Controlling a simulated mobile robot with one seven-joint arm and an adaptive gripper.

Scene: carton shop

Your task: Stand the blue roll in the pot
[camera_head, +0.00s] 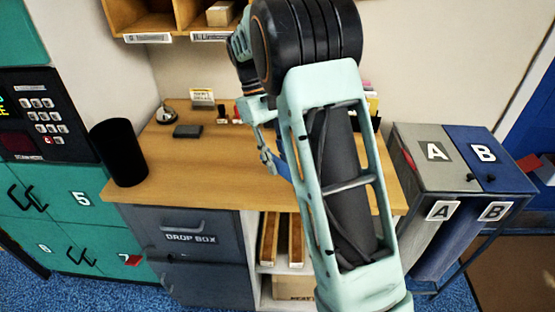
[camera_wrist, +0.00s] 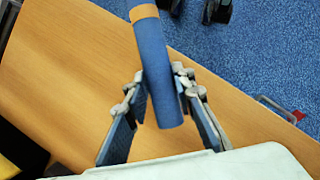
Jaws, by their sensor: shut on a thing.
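The blue roll (camera_wrist: 158,75) has an orange band at its upper end in the wrist view. My gripper (camera_wrist: 160,82) is shut on it, with one finger on each side near its middle. In the head view my gripper (camera_head: 268,150) is over the wooden counter, mostly behind my arm, which hides most of the roll. A tall black round pot (camera_head: 118,153) stands on the counter's left end, well to the left of my gripper. Its inside cannot be seen clearly.
The wooden counter (camera_head: 185,175) is clear between the pot and my gripper. A dark flat box (camera_head: 188,131), a small sign (camera_head: 202,98) and small items lie toward the back. Shelf cubbies (camera_head: 160,15) hang above. Bins marked A and B (camera_head: 460,158) stand right.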

